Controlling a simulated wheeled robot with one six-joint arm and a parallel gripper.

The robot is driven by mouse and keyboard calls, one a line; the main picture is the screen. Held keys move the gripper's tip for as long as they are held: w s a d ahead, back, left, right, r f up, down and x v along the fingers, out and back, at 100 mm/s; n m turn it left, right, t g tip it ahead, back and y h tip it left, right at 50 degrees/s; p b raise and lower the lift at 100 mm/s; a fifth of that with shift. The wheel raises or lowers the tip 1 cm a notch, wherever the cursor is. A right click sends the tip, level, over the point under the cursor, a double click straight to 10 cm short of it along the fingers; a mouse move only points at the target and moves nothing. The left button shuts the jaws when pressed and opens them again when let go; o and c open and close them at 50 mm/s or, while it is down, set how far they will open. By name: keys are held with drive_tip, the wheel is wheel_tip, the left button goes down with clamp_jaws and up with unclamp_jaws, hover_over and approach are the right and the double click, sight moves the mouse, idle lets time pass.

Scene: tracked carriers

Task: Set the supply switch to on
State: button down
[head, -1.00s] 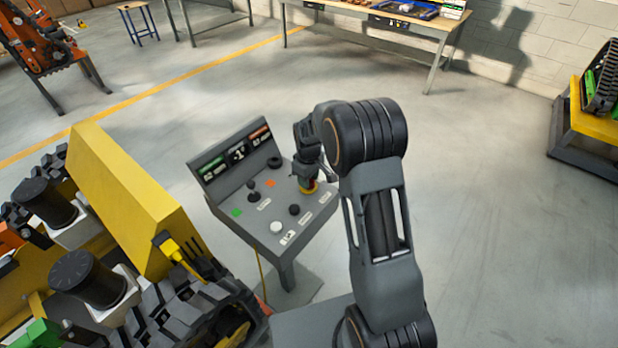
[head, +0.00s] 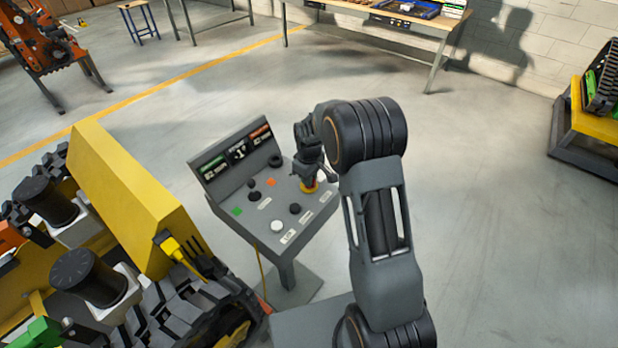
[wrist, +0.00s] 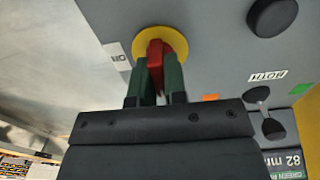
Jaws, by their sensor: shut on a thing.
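The supply switch is a red handle on a round yellow plate on the sloped grey control panel. In the wrist view the red handle (wrist: 155,53) stands between my gripper's two green fingers. The yellow plate (wrist: 175,36) shows around it. My gripper (wrist: 158,78) is shut on the red handle. In the head view my gripper (head: 310,180) is at the right side of the panel (head: 240,212), and the yellow plate (head: 309,190) shows just under it. The fingers hide part of the handle. A small white label (wrist: 118,57) sits beside the plate.
The panel also carries a black lever (head: 254,190), a white button (head: 277,226), black knobs (head: 295,209), and green and orange squares. A yellow tracked carrier (head: 130,190) stands close on the left.

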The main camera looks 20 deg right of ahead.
drive_tip(key=shift+m, duration=0.3)
drive_tip(key=m+b, duration=0.1)
drive_tip(key=m, duration=0.2)
drive_tip(key=shift+b, duration=0.35)
drive_tip(key=m+b, duration=0.1)
drive_tip(key=m, duration=0.4)
drive_tip(key=shift+b, duration=0.35)
drive_tip(key=m+b, duration=0.1)
drive_tip(key=m, duration=0.3)
drive_tip(key=shift+m, duration=0.4)
drive_tip(key=m, duration=0.4)
drive_tip(key=shift+w+r, duration=0.1)
drive_tip(key=shift+m+b, duration=0.3)
drive_tip(key=c, duration=1.2)
unclamp_jaws()
drive_tip(key=shift+o, duration=0.2)
wheel_tip(320, 180, up, 14)
drive_tip(key=shift+b, duration=0.3)
